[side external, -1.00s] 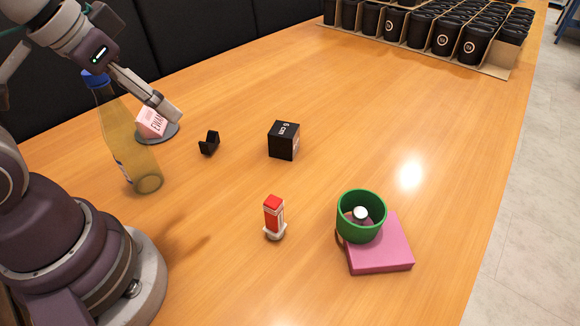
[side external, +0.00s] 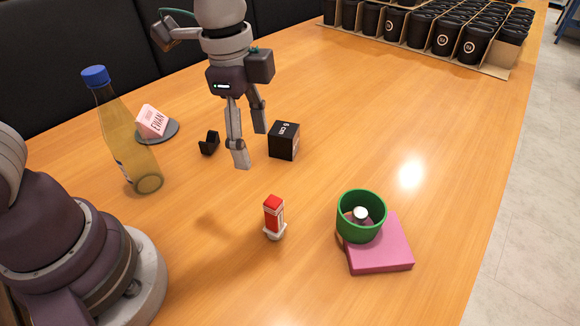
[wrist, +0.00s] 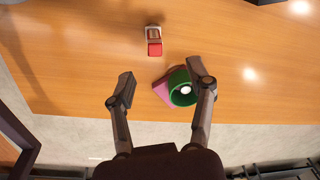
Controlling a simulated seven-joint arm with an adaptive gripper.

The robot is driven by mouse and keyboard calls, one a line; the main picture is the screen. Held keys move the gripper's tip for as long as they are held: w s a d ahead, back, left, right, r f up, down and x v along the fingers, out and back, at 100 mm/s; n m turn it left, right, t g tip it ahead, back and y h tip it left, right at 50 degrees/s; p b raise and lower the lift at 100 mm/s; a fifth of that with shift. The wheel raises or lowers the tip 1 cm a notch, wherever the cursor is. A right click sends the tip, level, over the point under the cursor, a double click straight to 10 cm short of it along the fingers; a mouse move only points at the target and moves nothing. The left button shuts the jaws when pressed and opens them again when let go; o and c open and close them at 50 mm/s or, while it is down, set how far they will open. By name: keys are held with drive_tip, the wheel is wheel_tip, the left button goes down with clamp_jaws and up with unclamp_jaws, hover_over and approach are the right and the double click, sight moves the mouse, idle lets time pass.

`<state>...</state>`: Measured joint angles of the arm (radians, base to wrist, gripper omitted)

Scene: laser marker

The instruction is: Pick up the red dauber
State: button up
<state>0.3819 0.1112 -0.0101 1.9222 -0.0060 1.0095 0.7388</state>
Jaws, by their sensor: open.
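The red dauber (side external: 273,217) stands upright on the wooden table, red on top with a white base. It also shows in the wrist view (wrist: 154,41), near the top centre, beyond my fingertips. My gripper (side external: 252,149) is open and empty above the table, behind the dauber in the side view and apart from it. In the wrist view my gripper's two fingers (wrist: 160,80) are spread wide with nothing between them.
A green cup (side external: 361,216) with a white-topped item inside sits at a pink block (side external: 385,250), right of the dauber. A black box (side external: 284,140), small black holder (side external: 209,143), bottle (side external: 128,140) and pink name sign (side external: 152,121) stand farther back. Table around the dauber is clear.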

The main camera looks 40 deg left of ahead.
sight(273, 201)
drive_tip(key=d+f+m, duration=0.1)
drive_tip(key=f, duration=0.1)
drive_tip(key=d+f+m+g, duration=0.1)
drive_tip(key=f+m, duration=0.1)
drive_tip(key=shift+w+d, duration=0.15)
drive_tip(key=shift+d, duration=0.25)
drive_tip(key=f, duration=0.9)
drive_tip(key=shift+w+a+f, duration=0.1)
drive_tip(key=shift+w+a, duration=0.05)
drive_tip(key=shift+a, duration=0.1)
clamp_jaws()
